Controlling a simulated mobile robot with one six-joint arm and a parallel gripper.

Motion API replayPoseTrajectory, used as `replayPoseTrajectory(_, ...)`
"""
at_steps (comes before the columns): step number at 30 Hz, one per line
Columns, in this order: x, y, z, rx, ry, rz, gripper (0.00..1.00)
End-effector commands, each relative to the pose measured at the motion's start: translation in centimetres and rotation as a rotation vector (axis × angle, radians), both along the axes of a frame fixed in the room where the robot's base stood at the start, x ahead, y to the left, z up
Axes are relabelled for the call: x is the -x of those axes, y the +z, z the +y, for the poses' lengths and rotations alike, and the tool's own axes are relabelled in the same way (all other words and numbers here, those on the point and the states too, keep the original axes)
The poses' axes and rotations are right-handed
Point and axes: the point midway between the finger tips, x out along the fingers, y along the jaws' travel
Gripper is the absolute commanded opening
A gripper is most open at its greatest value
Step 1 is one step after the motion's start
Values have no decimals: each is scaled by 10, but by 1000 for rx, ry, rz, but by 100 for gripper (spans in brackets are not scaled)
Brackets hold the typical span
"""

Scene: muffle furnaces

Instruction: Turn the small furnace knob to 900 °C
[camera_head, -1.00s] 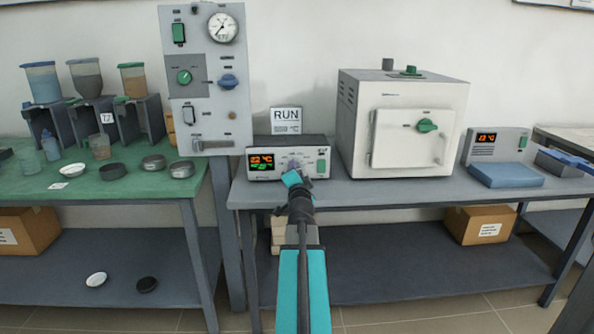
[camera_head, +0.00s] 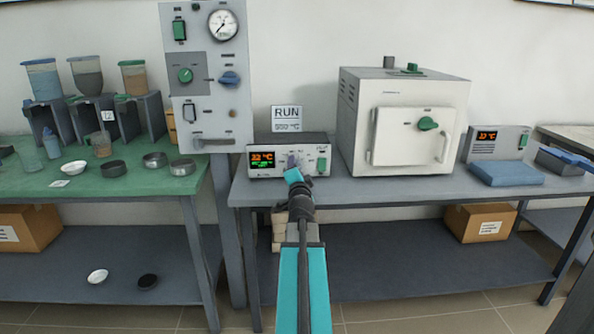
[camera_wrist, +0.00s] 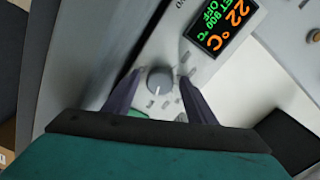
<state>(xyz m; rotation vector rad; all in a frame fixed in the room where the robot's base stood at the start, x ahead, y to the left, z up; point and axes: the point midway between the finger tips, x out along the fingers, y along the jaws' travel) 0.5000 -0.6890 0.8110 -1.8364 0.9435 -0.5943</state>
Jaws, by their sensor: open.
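The grey round knob (camera_wrist: 160,80) with a white pointer line sits on the pale front panel of a low control unit (camera_head: 258,142). In the wrist view the knob lies between the two dark fingers of my gripper (camera_wrist: 160,86), which are spread apart with a gap on each side. The pointer faces toward the bottom of the picture. The display (camera_wrist: 226,25) reads 22 °C in orange, with smaller green text that looks like 800 °C and OFF. In the head view my gripper (camera_head: 293,162) is at the panel and covers most of the knob.
A green switch (camera_head: 321,165) is on the panel to the right. The grey bench (camera_head: 400,190) is clear in front.

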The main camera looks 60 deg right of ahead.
Motion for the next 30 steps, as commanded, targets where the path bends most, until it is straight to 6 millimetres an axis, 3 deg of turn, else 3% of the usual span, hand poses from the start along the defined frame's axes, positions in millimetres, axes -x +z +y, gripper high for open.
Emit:
replayPoseTrajectory(10, 5, 1, 5, 2, -2, 0, 51)
replayPoseTrajectory(30, 29, -1, 42, 4, 2, 0, 51)
